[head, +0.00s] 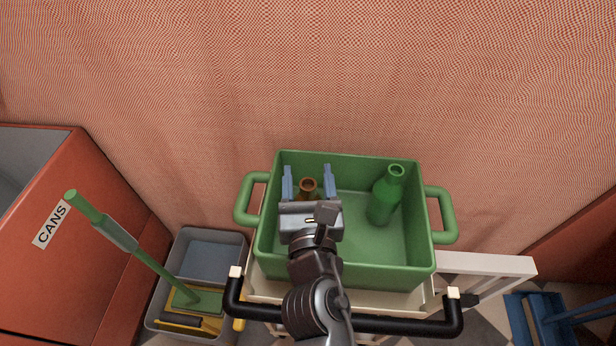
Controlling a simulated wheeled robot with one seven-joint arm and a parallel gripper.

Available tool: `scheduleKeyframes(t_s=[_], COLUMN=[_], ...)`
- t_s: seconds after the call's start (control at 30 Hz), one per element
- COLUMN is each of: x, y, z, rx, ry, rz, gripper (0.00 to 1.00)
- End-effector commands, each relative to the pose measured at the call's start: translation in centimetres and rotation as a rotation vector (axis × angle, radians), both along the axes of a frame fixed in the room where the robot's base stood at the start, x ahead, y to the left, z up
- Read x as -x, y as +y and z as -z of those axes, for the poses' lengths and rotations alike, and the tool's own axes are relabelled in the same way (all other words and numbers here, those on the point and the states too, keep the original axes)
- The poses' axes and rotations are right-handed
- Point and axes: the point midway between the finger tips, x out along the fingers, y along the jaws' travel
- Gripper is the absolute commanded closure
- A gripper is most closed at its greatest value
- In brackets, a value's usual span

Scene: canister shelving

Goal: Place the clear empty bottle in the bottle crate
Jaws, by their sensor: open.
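A green crate (278,268) with two side handles sits on a pale stand below me. A green bottle (384,197) stands in its right half, leaning a little in the picture. A brown bottle (308,186) shows its neck and mouth in the left half; its body is hidden behind my gripper. My gripper (309,176) is open over the left half of the crate. Its two blue-grey fingers are on either side of the brown bottle's neck, apart from it as far as I can see. I see no clear bottle.
An orange bin labelled CANS (50,225) stands at the left. A grey mop bucket (212,240) with a green-handled mop (120,236) stands between bin and crate. A blue stool-like object (550,318) is at lower right. A patterned wall rises behind.

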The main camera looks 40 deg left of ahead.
Motion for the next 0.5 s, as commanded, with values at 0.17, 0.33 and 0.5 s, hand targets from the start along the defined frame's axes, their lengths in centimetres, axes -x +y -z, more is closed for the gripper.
scheduleKeyframes(t_s=[0.17,0.33,0.5], x=[0.0,0.0,2.4], y=[0.0,0.0,-2.0], z=[-0.1,-1.5,-1.1], rx=[0.000,-0.001,0.002], ry=[0.000,-0.001,0.002], rz=[0.000,0.000,0.000], gripper=[0.40,0.40,0.40])
